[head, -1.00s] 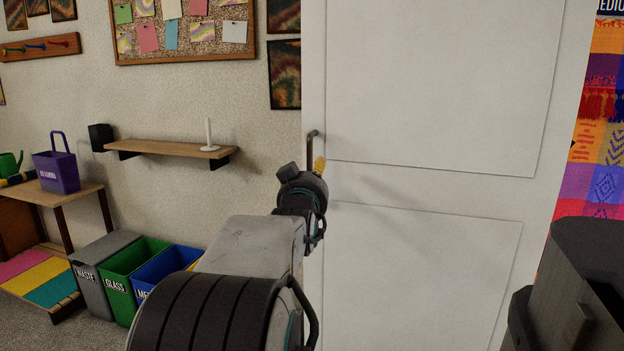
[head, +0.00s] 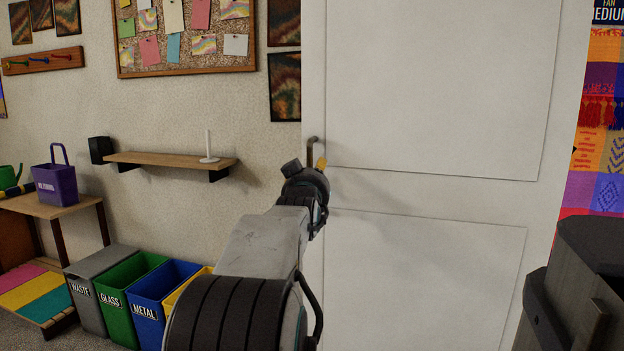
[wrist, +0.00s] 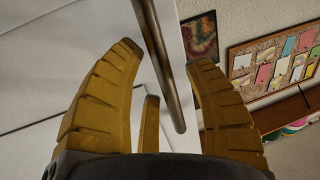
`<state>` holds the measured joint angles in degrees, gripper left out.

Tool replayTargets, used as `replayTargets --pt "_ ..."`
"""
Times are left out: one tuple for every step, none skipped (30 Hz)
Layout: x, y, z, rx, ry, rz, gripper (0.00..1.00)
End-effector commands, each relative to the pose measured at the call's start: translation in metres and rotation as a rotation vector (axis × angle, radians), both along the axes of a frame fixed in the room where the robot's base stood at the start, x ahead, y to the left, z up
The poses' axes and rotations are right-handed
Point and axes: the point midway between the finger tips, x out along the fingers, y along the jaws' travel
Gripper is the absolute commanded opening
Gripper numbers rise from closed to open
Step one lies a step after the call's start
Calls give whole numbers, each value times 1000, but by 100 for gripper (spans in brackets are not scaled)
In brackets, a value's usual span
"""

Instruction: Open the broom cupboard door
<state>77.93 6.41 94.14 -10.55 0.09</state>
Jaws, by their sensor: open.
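The white panelled cupboard door (head: 440,90) fills the middle and right of the head view. Its upright metal handle (head: 313,143) is near the door's left edge. My gripper (head: 321,163) is at the handle's lower part, mostly hidden behind my own wrist; one yellow finger shows. In the wrist view, my yellow fingers are spread open. The handle bar (wrist: 165,75) runs between them, with its lower end inside the gap. I see no finger closed on it; whether one touches it I cannot tell. Whether the door is ajar is unclear.
Left of the door, a wooden shelf (head: 170,160) with a white candlestick-like item is on the wall. Below are sorting bins, including a green one (head: 128,285) and a blue one (head: 165,290). A dark object (head: 580,280) stands at lower right.

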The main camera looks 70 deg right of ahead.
Motion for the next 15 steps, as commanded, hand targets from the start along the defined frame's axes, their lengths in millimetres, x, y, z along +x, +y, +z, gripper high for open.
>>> replayTargets --pt "0 0 0 0 0 0 47" --pt "0 0 0 0 0 0 47" --pt "0 0 0 0 0 0 48" --pt "0 0 0 0 0 0 45" --pt "0 0 0 0 0 0 42" --pt "0 0 0 0 0 0 39" --pt "0 0 0 0 0 0 36" --pt "0 0 0 0 0 0 33" --pt "0 0 0 0 0 0 30" --pt "0 0 0 0 0 0 27" --pt "0 0 0 0 0 0 24" --pt "0 0 0 0 0 0 21" --pt "0 0 0 0 0 0 18" --pt "0 0 0 0 0 0 16" --pt "0 0 0 0 0 0 12"
